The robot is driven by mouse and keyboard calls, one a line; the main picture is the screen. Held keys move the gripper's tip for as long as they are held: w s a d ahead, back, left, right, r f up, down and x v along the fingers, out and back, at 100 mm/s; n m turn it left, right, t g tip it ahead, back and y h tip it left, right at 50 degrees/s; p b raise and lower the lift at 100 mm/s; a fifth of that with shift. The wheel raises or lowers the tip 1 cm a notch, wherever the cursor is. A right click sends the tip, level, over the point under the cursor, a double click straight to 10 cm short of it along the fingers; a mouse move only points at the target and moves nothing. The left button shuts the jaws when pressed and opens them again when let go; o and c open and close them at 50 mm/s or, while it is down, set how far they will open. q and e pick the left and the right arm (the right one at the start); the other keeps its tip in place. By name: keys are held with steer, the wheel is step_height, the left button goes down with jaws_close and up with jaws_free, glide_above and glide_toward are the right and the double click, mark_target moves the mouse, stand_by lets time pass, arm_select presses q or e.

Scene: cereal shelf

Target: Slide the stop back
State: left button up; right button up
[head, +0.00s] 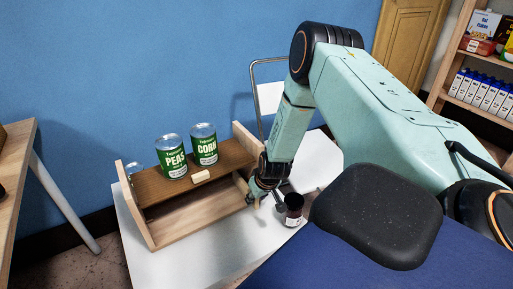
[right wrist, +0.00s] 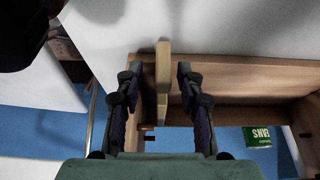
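A wooden rack (head: 180,221) stands on a white table, with a brown sloping board (head: 153,191) in it. A small pale wooden block (head: 200,177) sits at the board's front edge; I cannot tell whether it is the stop. My right gripper (head: 265,190) is at the rack's right end. In the right wrist view my right gripper (right wrist: 157,76) is open, with a narrow wooden piece (right wrist: 163,70) of the rack's end between its fingers. A gap shows on both sides of that piece. My left gripper is not in view.
A peas can (head: 171,158) and a corn can (head: 204,145) stand on the board; another can (head: 133,169) is partly hidden at left. A dark jar (head: 293,210) stands close to my right gripper. The white table (head: 185,268) is clear in front of the rack.

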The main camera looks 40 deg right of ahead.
steer(key=shift+r, duration=0.1)
steer(key=v, duration=1.2)
stand_by(0.6)
stand_by(0.5)
